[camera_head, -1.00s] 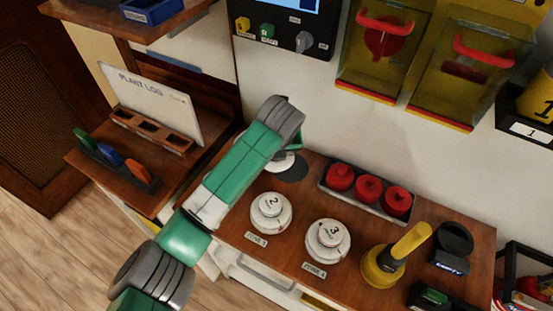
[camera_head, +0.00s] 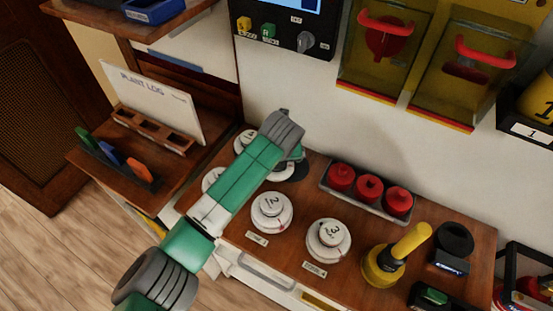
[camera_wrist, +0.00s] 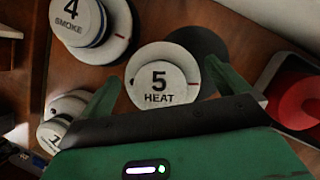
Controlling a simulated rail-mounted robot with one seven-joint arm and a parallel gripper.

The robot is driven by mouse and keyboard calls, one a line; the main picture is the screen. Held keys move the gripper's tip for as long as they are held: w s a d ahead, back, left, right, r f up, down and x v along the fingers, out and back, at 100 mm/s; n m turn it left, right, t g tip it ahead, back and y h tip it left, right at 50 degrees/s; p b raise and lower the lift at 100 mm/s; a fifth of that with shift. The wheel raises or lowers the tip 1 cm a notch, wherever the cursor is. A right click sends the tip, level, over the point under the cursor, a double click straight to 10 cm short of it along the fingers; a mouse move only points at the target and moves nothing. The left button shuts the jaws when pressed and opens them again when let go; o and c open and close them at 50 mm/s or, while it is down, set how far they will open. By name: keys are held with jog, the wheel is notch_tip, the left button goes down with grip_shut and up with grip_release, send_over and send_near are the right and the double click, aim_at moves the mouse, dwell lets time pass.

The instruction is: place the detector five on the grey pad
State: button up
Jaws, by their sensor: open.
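Detector five (camera_wrist: 158,84), a round white head marked "5 HEAT", sits on a white round base in the wrist view. In the head view it is mostly hidden behind my arm, with a white edge (camera_head: 280,174) showing. The grey pad (camera_wrist: 205,48) is a dark flat disc just beyond and right of it in the wrist view, partly covered from sight; it also shows in the head view (camera_head: 300,171). My gripper (camera_wrist: 163,72) is open, its green fingers on either side of detector five. Whether they touch it is unclear.
Detector four (camera_wrist: 78,18) is left of five, and another detector (camera_wrist: 60,120) is at lower left. A tray of red units (camera_head: 368,190) and a yellow-handled tool (camera_head: 388,260) are to the right.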

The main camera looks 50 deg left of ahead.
jog(key=v, duration=1.1)
jog(key=shift+r, duration=0.2)
jog(key=shift+d, duration=0.1)
